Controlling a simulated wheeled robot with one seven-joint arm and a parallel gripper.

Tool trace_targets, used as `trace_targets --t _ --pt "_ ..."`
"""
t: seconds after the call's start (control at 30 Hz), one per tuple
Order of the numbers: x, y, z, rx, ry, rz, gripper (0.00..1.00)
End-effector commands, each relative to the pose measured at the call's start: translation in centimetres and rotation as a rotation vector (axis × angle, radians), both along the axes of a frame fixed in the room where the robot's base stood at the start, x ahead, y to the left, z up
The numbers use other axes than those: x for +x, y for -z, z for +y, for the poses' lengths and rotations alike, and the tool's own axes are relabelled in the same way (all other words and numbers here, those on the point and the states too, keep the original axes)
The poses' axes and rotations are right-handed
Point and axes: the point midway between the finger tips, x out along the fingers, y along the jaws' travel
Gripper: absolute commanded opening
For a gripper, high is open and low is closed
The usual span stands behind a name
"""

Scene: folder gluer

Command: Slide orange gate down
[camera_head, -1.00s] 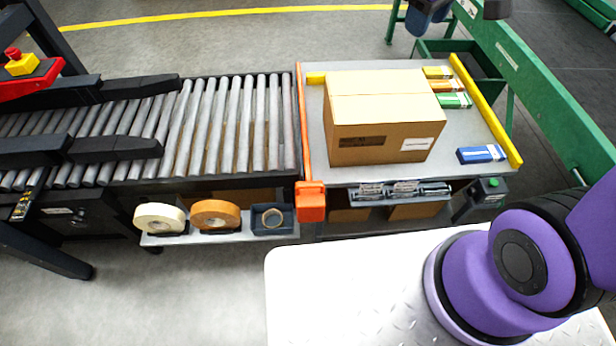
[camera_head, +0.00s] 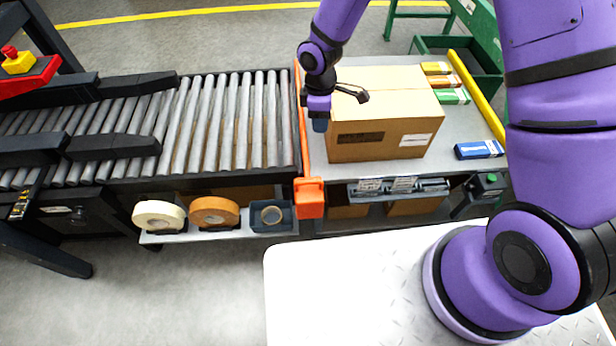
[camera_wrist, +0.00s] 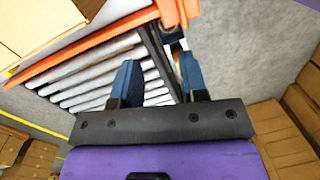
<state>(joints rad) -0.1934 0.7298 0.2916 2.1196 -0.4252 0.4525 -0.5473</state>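The orange gate (camera_head: 304,140) is a long thin bar between the roller conveyor and the grey table, with a chunky orange block (camera_head: 310,198) at its near end. In the wrist view the gate's bar (camera_wrist: 90,47) runs across the top left, and its orange block (camera_wrist: 176,10) shows at the top edge. My gripper (camera_head: 320,125) hangs over the gate beside the carton's left edge in the head view. In the wrist view my gripper (camera_wrist: 157,68) has its two blue fingers apart with nothing held between them. The orange block is beyond the fingertips.
A cardboard carton (camera_head: 385,125) stands on the grey table (camera_head: 465,115) right of the gate. Rollers (camera_head: 225,120) lie left. A shelf with tape rolls (camera_head: 215,212) is below the conveyor. A blue box (camera_head: 479,150) and a yellow rail (camera_head: 475,95) are at the right.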

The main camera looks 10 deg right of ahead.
Motion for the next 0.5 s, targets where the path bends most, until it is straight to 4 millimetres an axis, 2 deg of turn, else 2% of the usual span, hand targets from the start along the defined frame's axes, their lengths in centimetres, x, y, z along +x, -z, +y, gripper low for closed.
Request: trace_targets --t 0.03,0.2,0.3,0.5 --pt "-0.5 2.0 0.8 0.009 -0.031 0.025 0.4" --pt "-1.9 6.5 2.7 0.042 -0.121 0.075 0.4" --pt "-2.5 8.1 3.4 0.055 -0.151 0.093 0.4" --pt "-3.0 9.4 3.8 0.063 -0.171 0.103 0.4"
